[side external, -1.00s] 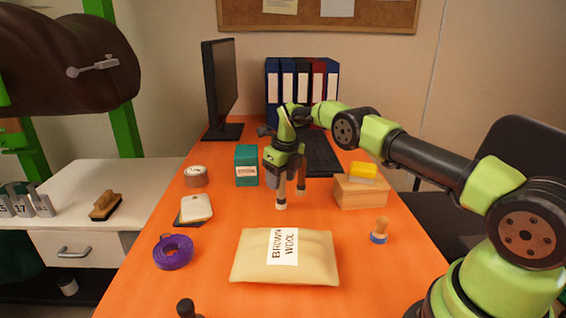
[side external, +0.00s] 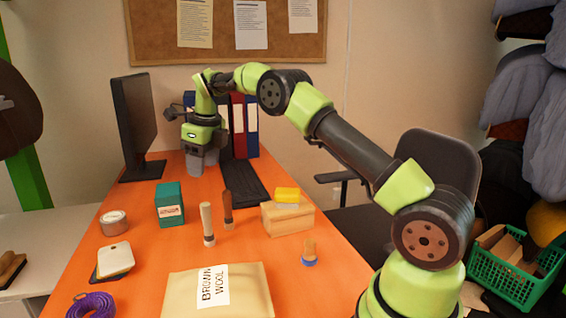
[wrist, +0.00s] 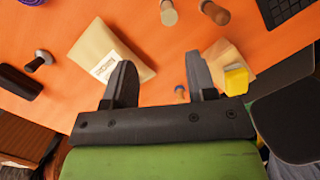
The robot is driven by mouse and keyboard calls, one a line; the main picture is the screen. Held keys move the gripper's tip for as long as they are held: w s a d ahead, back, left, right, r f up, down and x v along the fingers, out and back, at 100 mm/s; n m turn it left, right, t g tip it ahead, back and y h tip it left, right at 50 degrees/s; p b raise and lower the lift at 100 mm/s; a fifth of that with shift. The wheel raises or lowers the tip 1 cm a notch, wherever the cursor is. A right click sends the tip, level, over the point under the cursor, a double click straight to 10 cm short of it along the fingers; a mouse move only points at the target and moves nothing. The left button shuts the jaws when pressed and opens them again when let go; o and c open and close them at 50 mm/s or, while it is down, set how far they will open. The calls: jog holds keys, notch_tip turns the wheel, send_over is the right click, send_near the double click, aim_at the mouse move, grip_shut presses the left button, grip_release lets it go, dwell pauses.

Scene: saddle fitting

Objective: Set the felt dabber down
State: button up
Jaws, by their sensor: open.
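A tool with a pale handle, a dark collar and a whitish tip, likely the felt dabber (side external: 207,224), stands upright, tip down, on the orange table. It also shows at the top of the wrist view (wrist: 168,14). My gripper (side external: 196,168) is raised behind it, towards the back of the table, apart from it. In the wrist view the fingers of my gripper (wrist: 160,62) are spread with nothing held between them.
A dark-brown-handled tool (side external: 228,208) stands close beside the dabber. A teal box (side external: 170,204), a wooden block (side external: 287,218) with a yellow-topped item, a blue-based stub (side external: 310,253) and a brown wool packet (side external: 240,292) surround it. A monitor (side external: 135,120) stands at back left.

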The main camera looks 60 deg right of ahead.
jog(key=s+a+r+n+t, duration=0.3)
jog(key=s+a+r+n, duration=0.6)
jog(key=s+r+n, duration=0.4)
jog(key=s+a+f+n+t+y, duration=0.1)
jog(key=s+a+n, duration=0.1)
jog(key=s+n, duration=0.6)
jog(key=s+a+f+n+t+y, duration=0.1)
jog(key=s+a+f+n, duration=0.1)
jog(key=s+n, duration=0.6)
jog(key=shift+s+a+f+n, duration=0.15)
jog(key=shift+s+a+n, duration=0.25)
jog(key=shift+s+a, duration=0.15)
